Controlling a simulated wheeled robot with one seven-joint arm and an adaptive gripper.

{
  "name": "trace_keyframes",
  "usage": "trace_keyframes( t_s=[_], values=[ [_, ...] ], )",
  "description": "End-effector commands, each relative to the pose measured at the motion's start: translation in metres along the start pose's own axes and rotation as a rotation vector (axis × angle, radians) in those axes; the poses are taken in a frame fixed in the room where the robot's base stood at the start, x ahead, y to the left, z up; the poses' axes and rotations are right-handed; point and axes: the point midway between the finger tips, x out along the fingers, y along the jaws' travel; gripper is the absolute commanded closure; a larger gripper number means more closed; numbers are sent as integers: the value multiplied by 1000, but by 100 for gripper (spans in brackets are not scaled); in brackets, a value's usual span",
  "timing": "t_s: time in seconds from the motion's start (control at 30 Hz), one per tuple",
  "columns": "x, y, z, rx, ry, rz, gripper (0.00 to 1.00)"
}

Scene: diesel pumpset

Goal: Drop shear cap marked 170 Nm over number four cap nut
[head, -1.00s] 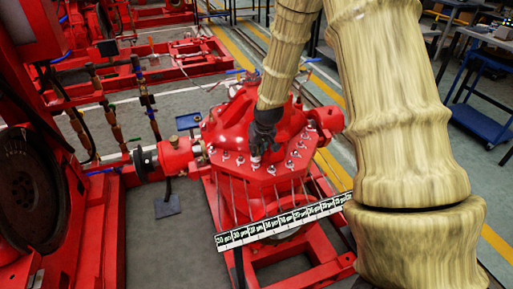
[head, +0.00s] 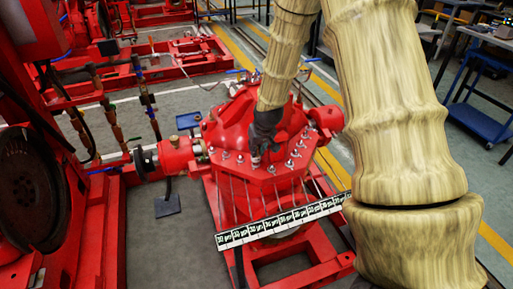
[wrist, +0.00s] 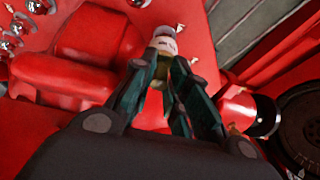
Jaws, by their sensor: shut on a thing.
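My gripper (head: 257,154) is shut on a small whitish cap (wrist: 164,44), held between the fingertips in the wrist view. The marking on the cap is too small to read. In the head view the gripper points down over the front edge of the red pump casing (head: 227,128), close to the row of bolts. Silvery cap nuts (head: 240,158) stand along the flange edge, on both sides of the gripper. I cannot tell which is number four, or whether the cap touches one. The fingers hide part of the row.
A white strip with black-printed labels (head: 282,221) runs across the pump's front, joined to the flange by thin lines. A red pipe with a coupling (head: 172,158) is to the left. A blue cart (head: 480,122) stands far right. Grey floor lies left of the pump frame.

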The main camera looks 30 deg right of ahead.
Motion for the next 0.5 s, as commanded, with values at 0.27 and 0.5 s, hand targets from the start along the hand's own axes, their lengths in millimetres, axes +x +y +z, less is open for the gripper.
trace_keyframes(
  t_s=[0.27,0.5],
  values=[
    [6,0,3,0,0,0,100],
    [11,0,5,0,-1,0,100]
  ],
)
